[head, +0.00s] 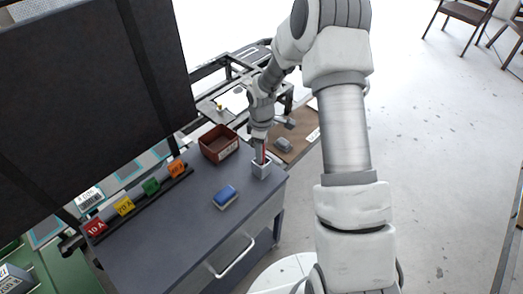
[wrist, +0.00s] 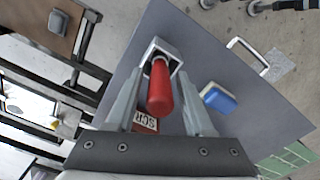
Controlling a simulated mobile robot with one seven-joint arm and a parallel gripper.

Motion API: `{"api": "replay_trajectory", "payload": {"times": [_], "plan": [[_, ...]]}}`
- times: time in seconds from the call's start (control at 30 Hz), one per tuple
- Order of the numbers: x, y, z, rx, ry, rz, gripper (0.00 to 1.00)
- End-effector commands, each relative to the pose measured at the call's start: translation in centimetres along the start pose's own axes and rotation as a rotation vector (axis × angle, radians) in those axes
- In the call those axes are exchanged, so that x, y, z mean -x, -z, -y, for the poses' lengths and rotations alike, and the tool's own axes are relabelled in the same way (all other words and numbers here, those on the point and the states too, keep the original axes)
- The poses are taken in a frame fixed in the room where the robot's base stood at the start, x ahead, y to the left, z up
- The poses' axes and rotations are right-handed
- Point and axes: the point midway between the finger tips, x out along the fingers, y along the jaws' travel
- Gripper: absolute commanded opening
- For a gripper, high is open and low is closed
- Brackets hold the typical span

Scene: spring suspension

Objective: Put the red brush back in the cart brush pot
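The red brush (wrist: 160,88) stands handle-up in the square grey brush pot (wrist: 153,47), and its lower end is hidden inside. In the head view the pot (head: 262,170) sits at the far right corner of the grey cart top, with a bit of the red brush (head: 264,157) showing above it. My gripper (wrist: 158,78) is over the pot, one finger on each side of the red handle. Gaps show between the fingers and the handle, so it is open and not holding the brush.
A blue sponge (head: 225,196) lies on the cart top (head: 188,228) in front of the pot. A brown bin (head: 217,146) stands behind left, beside a row of coloured labelled blocks (head: 151,187). A grey object (head: 284,145) lies on a brown board beyond the cart.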

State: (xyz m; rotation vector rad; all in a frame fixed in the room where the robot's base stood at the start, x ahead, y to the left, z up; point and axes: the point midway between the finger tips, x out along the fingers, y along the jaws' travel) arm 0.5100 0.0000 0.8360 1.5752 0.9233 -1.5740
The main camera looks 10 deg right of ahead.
Motion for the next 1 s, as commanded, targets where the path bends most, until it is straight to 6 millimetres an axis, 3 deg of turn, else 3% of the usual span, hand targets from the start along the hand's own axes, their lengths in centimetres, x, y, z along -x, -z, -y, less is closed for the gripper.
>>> {"api": "replay_trajectory", "payload": {"times": [0.43,0.8,1.0], "plan": [[0.9,0.0,-0.1,0.000,-0.002,-0.001,0.61],[8.5,0.0,-0.1,0.000,-0.005,-0.002,0.61],[11.4,0.0,-0.1,-0.002,-0.002,-0.001,0.61]]}}
